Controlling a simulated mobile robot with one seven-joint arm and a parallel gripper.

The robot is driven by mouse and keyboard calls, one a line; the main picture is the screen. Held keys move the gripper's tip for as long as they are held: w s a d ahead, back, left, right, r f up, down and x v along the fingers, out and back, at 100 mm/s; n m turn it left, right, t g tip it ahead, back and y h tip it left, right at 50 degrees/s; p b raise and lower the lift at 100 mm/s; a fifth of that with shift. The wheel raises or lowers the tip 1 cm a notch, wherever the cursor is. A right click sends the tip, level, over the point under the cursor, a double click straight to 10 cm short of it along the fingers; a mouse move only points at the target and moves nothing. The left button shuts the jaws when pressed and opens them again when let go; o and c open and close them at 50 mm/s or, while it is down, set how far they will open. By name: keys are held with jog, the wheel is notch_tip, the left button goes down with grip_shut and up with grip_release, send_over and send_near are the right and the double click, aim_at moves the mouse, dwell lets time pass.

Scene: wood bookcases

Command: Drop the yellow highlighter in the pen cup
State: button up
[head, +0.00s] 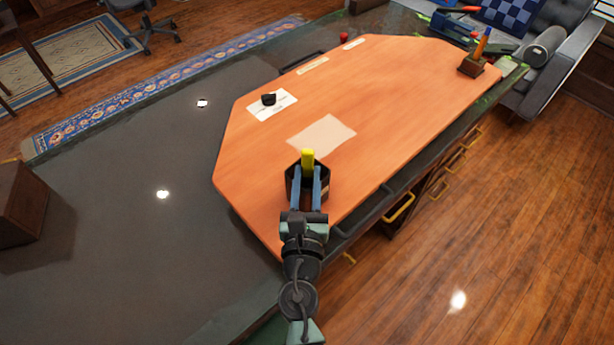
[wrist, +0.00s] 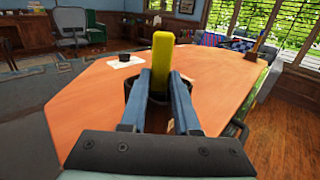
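The yellow highlighter (head: 308,156) stands upright between the fingertips of my gripper (head: 308,172). In the wrist view the highlighter (wrist: 162,60) fills the gap between the blue fingers of my gripper (wrist: 160,78), which look shut on it. A dark, many-sided cup (head: 292,184) shows around and behind the fingers, near the front edge of the orange board. Parts of the cup also show beside the fingers in the wrist view (wrist: 128,86). The fingers hide most of its opening, and I cannot tell whether the highlighter's lower end is inside it.
The orange desk board (head: 390,100) has a blank paper sheet (head: 322,136) and a black object (head: 268,99) on a white card. A brown holder (head: 471,67) with pencils stands at the far right. A yellow drawer handle (head: 399,208) sticks out along the desk's front.

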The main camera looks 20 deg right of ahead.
jog(key=o, duration=0.5)
jog(key=shift+f, duration=0.1)
jog(key=shift+s+a+f, duration=0.15)
jog(key=shift+s+a, duration=0.05)
jog(key=shift+s, duration=0.25)
jog(key=b+v, duration=0.2)
jog(key=v, duration=1)
jog(key=shift+s+a+b, duration=0.1)
jog(key=shift+a+b, duration=0.05)
jog(key=shift+b, duration=0.15)
